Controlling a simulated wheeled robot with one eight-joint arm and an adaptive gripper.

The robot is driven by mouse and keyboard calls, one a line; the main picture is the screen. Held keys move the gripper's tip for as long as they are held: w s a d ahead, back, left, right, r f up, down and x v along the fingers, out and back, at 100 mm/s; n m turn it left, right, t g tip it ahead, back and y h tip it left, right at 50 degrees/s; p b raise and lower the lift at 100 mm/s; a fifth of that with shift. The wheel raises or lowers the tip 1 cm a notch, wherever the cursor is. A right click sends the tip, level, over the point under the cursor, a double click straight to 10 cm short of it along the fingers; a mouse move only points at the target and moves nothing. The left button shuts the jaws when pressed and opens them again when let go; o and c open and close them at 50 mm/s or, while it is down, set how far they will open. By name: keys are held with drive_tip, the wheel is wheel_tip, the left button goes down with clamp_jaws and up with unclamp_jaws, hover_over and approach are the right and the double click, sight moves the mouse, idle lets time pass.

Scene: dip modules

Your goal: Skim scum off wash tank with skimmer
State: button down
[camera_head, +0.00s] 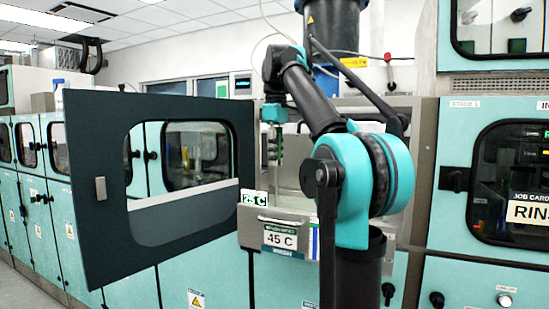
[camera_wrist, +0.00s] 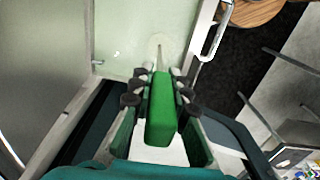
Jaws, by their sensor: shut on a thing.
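My gripper (camera_wrist: 160,88) is shut on the green handle of the skimmer (camera_wrist: 160,110). The skimmer's thin shaft points away to a pale round head (camera_wrist: 161,42) over the wash tank (camera_wrist: 112,30). I cannot tell whether the head touches the liquid. The pale green surface shows a small white speck (camera_wrist: 116,53); I cannot tell if it is scum. In the head view my gripper (camera_head: 276,140) hangs pointing down above the tank opening, and the skimmer's lower part is hard to make out. The tank front carries a 45 C label (camera_head: 280,236).
A dark framed door (camera_head: 165,238) with a window stands open left of the tank. A metal handle (camera_wrist: 214,38) and the tank wall lie close right of the skimmer in the wrist view. A round wooden top (camera_wrist: 255,10) is beyond. Teal cabinets line both sides.

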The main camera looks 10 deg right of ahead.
drive_tip(key=shift+w+r, duration=0.1)
drive_tip(key=shift+r, duration=4)
